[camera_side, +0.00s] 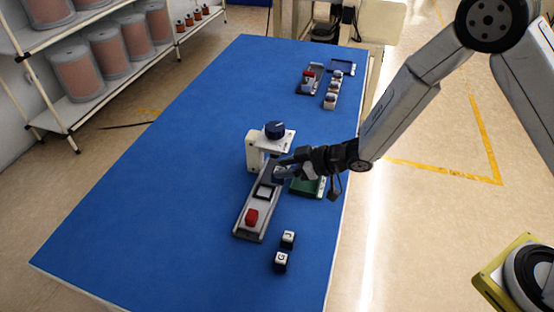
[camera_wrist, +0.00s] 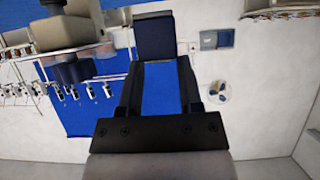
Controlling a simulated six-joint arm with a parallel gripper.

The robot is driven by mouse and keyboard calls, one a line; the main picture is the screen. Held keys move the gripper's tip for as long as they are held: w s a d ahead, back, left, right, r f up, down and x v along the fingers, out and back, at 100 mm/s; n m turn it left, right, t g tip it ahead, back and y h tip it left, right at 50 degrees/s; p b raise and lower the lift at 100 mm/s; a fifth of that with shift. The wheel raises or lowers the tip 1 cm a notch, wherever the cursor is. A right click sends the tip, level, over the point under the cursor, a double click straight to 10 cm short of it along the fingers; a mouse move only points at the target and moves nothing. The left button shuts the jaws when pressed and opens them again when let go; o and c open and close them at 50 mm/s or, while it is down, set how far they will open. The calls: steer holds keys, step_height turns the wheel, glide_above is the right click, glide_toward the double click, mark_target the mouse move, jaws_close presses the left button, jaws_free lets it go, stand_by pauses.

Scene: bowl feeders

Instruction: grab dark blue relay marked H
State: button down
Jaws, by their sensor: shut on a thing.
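My gripper (camera_side: 284,166) reaches in from the right, over the far end of a grey track on the blue table. In the wrist view, my gripper (camera_wrist: 156,62) is shut on a dark blue block, the relay (camera_wrist: 155,37), held between its fingertips. The relay (camera_side: 279,172) is small and partly covered by the fingers in the side view. Its marking does not show, so I cannot read an H. I cannot tell how far it is above the track.
The grey track (camera_side: 244,229) carries a red block (camera_side: 251,216). A white stand with a dark blue knob (camera_side: 275,130) is close behind my gripper. A green part (camera_side: 307,187) lies beside it. Two dark cubes with white marked tops (camera_side: 281,261) are in front. The table's left side (camera_side: 150,210) is clear.

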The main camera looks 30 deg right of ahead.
steer(key=s+d+r, duration=0.2)
steer(key=s+r, duration=0.1)
steer(key=s, duration=0.5)
steer(key=shift+d+r, duration=0.3)
steer(key=shift+d, duration=0.05)
